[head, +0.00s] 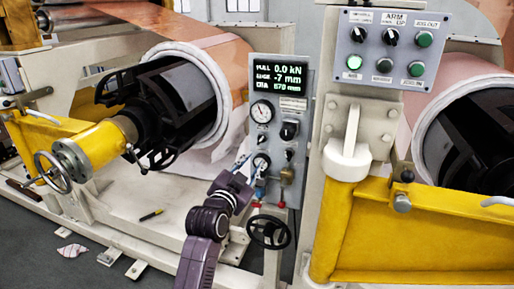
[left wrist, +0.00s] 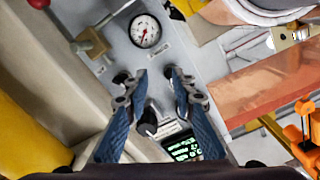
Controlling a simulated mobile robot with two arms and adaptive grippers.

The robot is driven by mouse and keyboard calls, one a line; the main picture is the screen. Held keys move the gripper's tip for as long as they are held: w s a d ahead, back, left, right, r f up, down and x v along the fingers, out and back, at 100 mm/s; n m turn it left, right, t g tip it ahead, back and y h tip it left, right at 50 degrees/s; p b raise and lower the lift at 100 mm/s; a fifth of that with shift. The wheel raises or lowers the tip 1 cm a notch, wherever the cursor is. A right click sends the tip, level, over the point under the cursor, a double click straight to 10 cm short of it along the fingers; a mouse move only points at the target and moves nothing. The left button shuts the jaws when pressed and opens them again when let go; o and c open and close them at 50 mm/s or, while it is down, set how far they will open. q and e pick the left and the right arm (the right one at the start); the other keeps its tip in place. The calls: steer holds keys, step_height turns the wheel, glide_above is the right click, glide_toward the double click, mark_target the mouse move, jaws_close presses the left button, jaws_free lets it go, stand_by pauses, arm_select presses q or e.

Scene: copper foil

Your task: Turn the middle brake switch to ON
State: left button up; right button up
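My left gripper (head: 242,163) is open at the panel's lower left edge. In the left wrist view, upside down, its blue fingers (left wrist: 156,75) stand apart, with the black knob (left wrist: 150,121) showing between them. Small dark switches (left wrist: 122,78) lie near the fingertips; contact is unclear. My right gripper is out of view.
A second button box (head: 388,48) hangs at upper right. Yellow arms (head: 430,235) and a copper roll (head: 222,55) flank the panel.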

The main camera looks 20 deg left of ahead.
mark_target(260, 142)
arm_select(q)
steer(key=shift+t, duration=0.3)
steer(key=shift+w+a+r+p, duration=0.15)
steer(key=shift+w+r, duration=0.3)
steer(key=shift+w, duration=0.8)
steer(key=shift+w+d+r+p, duration=0.1)
steer(key=shift+w+r, duration=0.4)
steer(key=shift+w, duration=0.7)
steer(key=shift+w+a+r+p, duration=0.15)
steer(key=shift+w+r, duration=0.3)
steer(key=shift+w, duration=0.8)
jaws_close()
